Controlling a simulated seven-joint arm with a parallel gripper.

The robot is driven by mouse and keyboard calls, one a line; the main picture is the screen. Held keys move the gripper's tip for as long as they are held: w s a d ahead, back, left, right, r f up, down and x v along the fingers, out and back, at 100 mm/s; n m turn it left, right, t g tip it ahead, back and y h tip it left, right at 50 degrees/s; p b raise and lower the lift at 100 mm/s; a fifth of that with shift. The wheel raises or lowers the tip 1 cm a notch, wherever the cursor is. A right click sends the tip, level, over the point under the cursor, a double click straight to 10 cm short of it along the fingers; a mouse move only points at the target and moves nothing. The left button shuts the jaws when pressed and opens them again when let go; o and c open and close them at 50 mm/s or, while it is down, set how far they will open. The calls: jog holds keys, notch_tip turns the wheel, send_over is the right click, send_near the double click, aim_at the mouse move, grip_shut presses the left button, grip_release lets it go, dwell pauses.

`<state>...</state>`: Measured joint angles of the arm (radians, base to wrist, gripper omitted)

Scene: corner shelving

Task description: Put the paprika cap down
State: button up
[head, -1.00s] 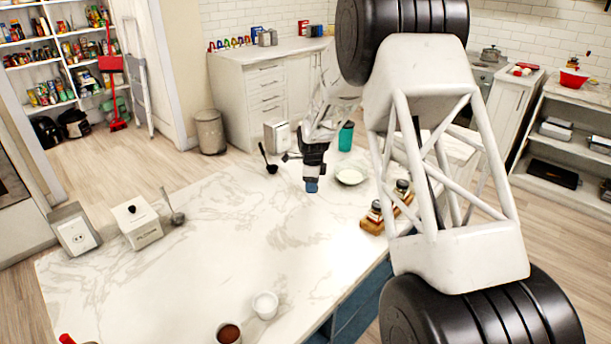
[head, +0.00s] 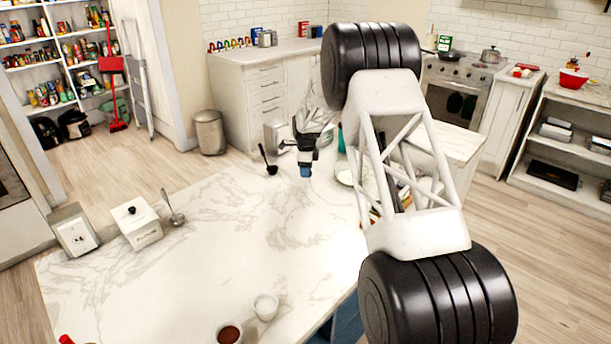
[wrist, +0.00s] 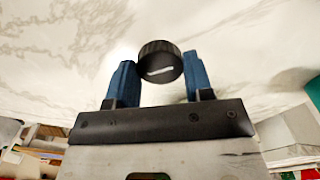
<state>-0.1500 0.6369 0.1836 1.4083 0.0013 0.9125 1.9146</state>
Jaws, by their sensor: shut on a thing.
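The paprika cap (wrist: 160,64) is a black, ridged round lid with a pale mark on its face. In the wrist view it sits between the two blue fingers of my gripper (wrist: 157,72), which is shut on it. In the head view my gripper (head: 305,171) points down over the far part of the white marble counter (head: 200,265). The cap is too small to make out in the head view. My arm covers most of the spice rack on the right.
A white canister (head: 137,222) is at the left, and a white cup (head: 265,306) at the front. The counter's middle is clear.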

aim_at(305, 181)
jog(key=shift+w+a, duration=0.15)
jog(key=shift+w, duration=0.6)
jog(key=shift+f, duration=1.8)
jog(key=shift+f, duration=0.15)
jog(key=o, duration=1)
notch_tip(305, 181, up, 12)
jog(key=shift+r, duration=0.15)
